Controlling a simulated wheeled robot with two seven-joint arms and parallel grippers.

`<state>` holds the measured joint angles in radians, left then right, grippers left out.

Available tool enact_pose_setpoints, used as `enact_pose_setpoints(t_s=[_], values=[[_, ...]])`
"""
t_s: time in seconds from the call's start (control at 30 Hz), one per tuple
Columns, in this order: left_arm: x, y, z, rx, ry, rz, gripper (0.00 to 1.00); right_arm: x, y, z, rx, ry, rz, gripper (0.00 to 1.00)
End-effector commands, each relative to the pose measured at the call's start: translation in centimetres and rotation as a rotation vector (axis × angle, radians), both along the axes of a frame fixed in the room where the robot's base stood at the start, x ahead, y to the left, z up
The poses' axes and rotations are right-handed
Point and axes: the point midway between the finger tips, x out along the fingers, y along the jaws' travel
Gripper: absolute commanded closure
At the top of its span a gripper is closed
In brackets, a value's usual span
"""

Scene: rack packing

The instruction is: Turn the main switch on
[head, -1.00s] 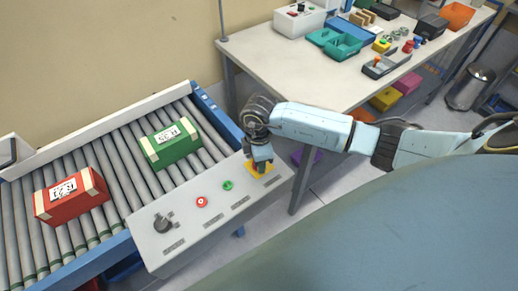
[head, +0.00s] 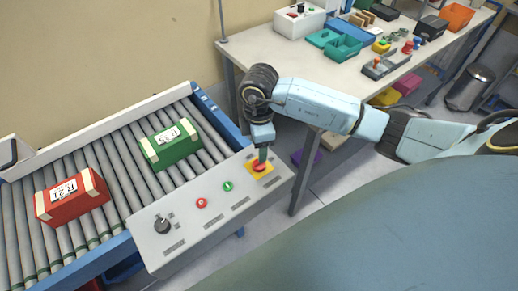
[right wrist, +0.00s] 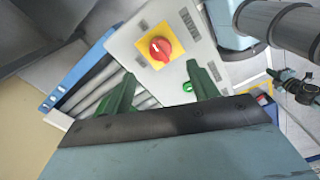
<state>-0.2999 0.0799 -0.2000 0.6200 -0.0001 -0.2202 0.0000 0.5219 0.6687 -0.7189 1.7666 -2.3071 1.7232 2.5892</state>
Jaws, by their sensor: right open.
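The main switch, a red rotary knob on a yellow plate (head: 268,171), is at the right end of the grey control panel (head: 150,243). In the right wrist view, the red knob (right wrist: 160,48) has a small pale mark on it, too small to read. My right gripper (head: 263,154) is just above the knob in the head view, pointing down. In the right wrist view, its two green fingers (right wrist: 160,84) are spread apart with nothing between them. The knob shows beyond the fingertips; I cannot tell whether they touch it. My left gripper does not show.
The panel also has a green button (head: 228,186), a red button (head: 202,203) and a black knob (head: 162,225). A green box (head: 172,145) and a red box (head: 71,197) lie on the roller conveyor. A cluttered table (head: 330,62) stands behind.

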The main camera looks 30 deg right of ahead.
Motion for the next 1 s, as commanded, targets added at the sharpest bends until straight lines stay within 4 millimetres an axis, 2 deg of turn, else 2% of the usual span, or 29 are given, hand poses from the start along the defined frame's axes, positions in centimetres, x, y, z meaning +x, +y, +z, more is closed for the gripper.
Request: enact_pose_setpoints(t_s=[0.1, 0.3, 0.5, 0.93, 1.0], values=[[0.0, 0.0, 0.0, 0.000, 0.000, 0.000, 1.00, 0.1, 0.0, 2.6, 0.000, -0.003, 0.001, 0.41], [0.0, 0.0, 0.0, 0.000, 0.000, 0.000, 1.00, 0.0, 0.0, 5.0, 0.000, -0.001, 0.001, 0.41], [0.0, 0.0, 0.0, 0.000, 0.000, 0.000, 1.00, 0.0, 0.0, 5.6, -0.001, 0.000, -0.001, 0.41], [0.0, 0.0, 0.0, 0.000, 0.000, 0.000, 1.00, 0.0, 0.0, 5.5, 0.001, 0.001, 0.001, 0.41], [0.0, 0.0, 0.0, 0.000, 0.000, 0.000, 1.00, -0.1, 0.6, 5.4, 0.023, -0.001, 0.018, 0.41]])
